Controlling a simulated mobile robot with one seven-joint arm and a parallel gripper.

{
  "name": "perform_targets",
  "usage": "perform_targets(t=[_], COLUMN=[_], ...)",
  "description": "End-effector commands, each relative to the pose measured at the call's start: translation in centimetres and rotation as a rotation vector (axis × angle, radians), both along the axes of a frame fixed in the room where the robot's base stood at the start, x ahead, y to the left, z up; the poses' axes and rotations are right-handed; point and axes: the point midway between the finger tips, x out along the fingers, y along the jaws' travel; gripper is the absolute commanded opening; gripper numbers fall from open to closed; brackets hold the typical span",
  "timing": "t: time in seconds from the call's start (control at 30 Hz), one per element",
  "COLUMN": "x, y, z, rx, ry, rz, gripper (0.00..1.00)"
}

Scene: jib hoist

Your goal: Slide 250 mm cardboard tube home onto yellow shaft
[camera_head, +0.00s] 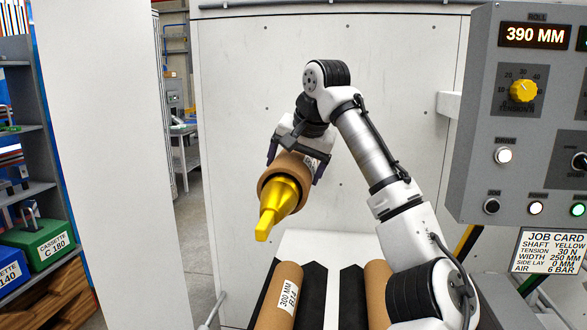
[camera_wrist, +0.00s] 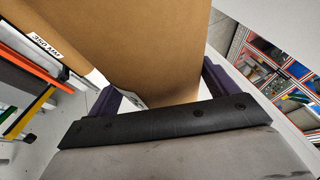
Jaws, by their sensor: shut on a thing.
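The brown cardboard tube (camera_head: 300,168) is held in the middle of the head view, tilted with its open end towards the camera. The yellow shaft (camera_head: 279,199) sticks out of that end, its narrow tip pointing down and left; the tube is around it. My gripper (camera_head: 297,158) is shut on the tube from above, dark purple fingers on either side. In the wrist view the tube (camera_wrist: 145,45) fills the space between the fingers. Its label is partly covered and unreadable. The far end of the tube and the shaft's base are hidden.
A tube labelled 300 MM (camera_head: 283,300) and another tube (camera_head: 376,285) lie in the black-lined rack below. A control panel (camera_head: 530,150) and job card (camera_head: 548,251) stand right. Shelves with cassettes (camera_head: 40,238) are left. A pale panel (camera_head: 300,60) stands behind.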

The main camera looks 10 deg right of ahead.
Motion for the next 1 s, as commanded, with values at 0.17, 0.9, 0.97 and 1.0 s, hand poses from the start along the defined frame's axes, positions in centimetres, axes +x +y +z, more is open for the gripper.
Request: perform_targets(t=[0.17, 0.9, 0.97, 1.0], x=[1.2, 5.9, 6.3, 6.6], y=[-0.3, -1.8, -1.9, -2.0], z=[0.2, 0.1, 0.2, 0.3], rx=[0.002, 0.001, 0.002, 0.002], ry=[-0.003, -0.001, -0.002, -0.003], rz=[0.0, 0.0, -0.001, 0.0], gripper=[0.46, 0.46, 0.46, 0.46])
